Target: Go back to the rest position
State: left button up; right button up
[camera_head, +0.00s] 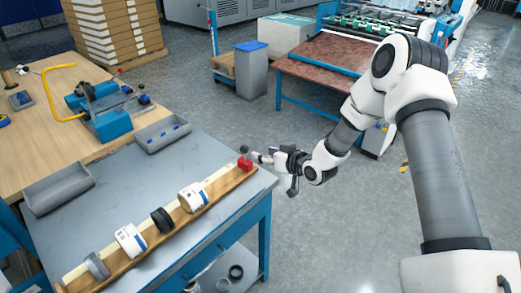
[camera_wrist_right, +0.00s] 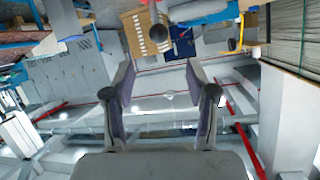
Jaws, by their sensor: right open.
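My right gripper (camera_head: 268,157) is at the end of my right arm, just beyond the right corner of the grey table (camera_head: 125,193). It is beside and close to the red block (camera_head: 244,164) at the end of the wooden rack; I cannot tell whether they touch. In the right wrist view, its two fingers (camera_wrist_right: 162,95) stand apart with nothing between them. That view faces out into the room, not at the table. My left gripper is not in view.
On the rack lie white rolls (camera_head: 194,197) (camera_head: 130,240), a black roll (camera_head: 162,219) and a grey roll (camera_head: 97,265). Grey trays (camera_head: 58,188) (camera_head: 162,133) sit behind. A brown-topped machine table (camera_head: 320,62) and a grey bin (camera_head: 251,72) stand farther back. Open floor lies right of the table.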

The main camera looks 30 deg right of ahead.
jog(key=s+a+f+g, duration=0.3)
jog(key=s+a+f, duration=0.2)
jog(key=s+f, duration=0.3)
jog(key=s+a+f+g, duration=0.35)
jog(key=s+f, duration=0.25)
jog(key=f, duration=0.3)
jog(key=s+f+g+h, duration=0.1)
jog(key=s+f+g, duration=0.1)
jog(key=s, duration=1)
jog(key=s+f+g+h, duration=0.2)
jog(key=s+f+g, duration=0.1)
jog(key=s, duration=1)
jog(key=shift+a+m+g, duration=0.3)
jog(key=shift+a+g, duration=0.1)
jog(key=shift+g, duration=0.45)
